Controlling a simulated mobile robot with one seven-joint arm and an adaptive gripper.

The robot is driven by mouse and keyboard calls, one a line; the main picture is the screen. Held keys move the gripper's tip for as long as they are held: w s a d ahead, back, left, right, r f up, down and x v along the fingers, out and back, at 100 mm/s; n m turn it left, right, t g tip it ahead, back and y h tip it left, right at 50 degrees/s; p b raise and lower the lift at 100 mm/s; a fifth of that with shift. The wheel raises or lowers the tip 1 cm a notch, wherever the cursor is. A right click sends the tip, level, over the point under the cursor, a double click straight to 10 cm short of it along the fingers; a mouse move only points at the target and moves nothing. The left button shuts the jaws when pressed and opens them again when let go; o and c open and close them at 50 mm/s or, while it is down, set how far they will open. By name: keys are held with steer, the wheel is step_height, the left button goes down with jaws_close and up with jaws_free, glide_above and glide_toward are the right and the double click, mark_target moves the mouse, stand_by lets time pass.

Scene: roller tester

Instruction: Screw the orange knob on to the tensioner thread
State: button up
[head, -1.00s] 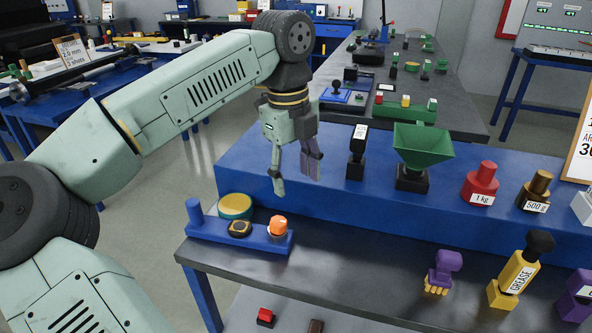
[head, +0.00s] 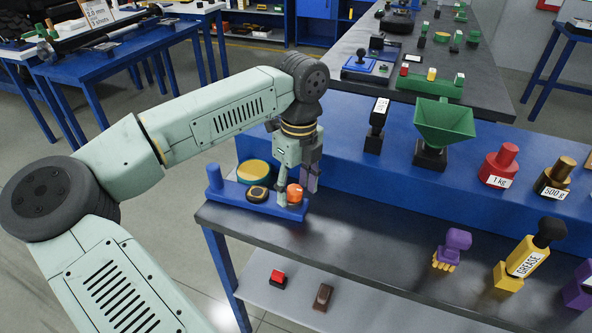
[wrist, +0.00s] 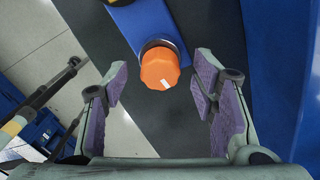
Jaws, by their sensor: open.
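The orange knob (head: 294,193) sits at the right end of a low blue base (head: 232,198) at the table's left edge. In the wrist view the knob (wrist: 160,68) has a white mark on its face and a dark ring beneath it. The tensioner thread cannot be made out; whatever is under the knob is hidden. My gripper (head: 298,192) points down at the knob. In the wrist view its two purple-padded fingers (wrist: 162,82) are spread on either side of the knob, with gaps showing and no visible contact.
The base also carries a blue post (head: 214,177) and a black-and-yellow round part (head: 257,194). A yellow-topped green disc (head: 254,172) is just behind. A raised blue shelf (head: 340,150) stands close behind my gripper.

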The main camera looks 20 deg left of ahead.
steer(key=shift+f, duration=0.2)
steer(key=shift+c, duration=0.3)
jaws_close()
stand_by(0.8)
stand_by(0.4)
steer(key=shift+a+h, duration=0.25)
steer(key=shift+h, duration=0.45)
